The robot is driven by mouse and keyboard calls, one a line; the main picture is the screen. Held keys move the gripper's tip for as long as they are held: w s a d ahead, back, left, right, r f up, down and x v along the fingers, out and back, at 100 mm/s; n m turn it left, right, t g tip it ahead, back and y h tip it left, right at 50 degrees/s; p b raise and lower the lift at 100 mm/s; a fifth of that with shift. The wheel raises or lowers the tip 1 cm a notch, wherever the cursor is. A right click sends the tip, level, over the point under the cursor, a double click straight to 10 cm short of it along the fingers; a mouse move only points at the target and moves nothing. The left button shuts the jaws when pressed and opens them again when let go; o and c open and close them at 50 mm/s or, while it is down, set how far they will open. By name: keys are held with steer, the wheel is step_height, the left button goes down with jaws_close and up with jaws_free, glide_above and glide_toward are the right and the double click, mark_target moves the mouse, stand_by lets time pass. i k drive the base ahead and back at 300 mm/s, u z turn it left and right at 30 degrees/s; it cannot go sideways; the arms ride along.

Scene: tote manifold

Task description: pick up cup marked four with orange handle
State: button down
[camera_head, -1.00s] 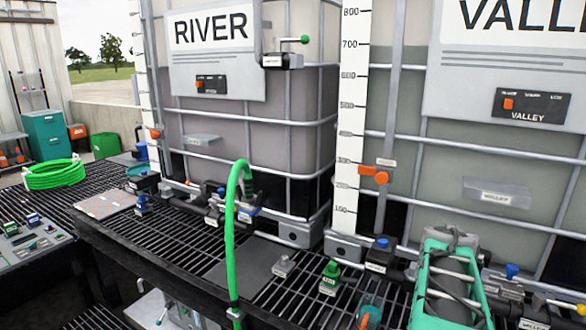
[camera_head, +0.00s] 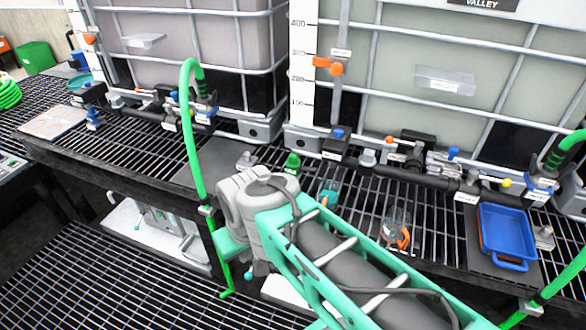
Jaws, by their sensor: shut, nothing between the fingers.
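A clear cup with an orange handle (camera_head: 398,226) stands on the black grating deck, right of my arm. A second, teal-tinted cup (camera_head: 329,190) with a small orange part stands further left, just beyond my arm. I cannot read a number on either cup. My teal and grey arm reaches in from the lower right and covers part of the deck edge. My gripper cannot be made out; the arm's end is hidden behind its own links.
A blue tray (camera_head: 506,232) sits on the deck at right. A black pipe with valves (camera_head: 415,188) runs behind the cups, before large caged tanks. A green hose (camera_head: 190,130) arches over the deck edge at left; another green hose (camera_head: 555,285) rises at right.

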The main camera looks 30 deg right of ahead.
mark_target(328, 190)
steer(key=k, duration=1.15)
steer(key=u, duration=0.95)
steer(key=i, duration=0.65)
steer(key=z, duration=0.45)
steer(key=i, duration=1)
steer(key=z, duration=0.2)
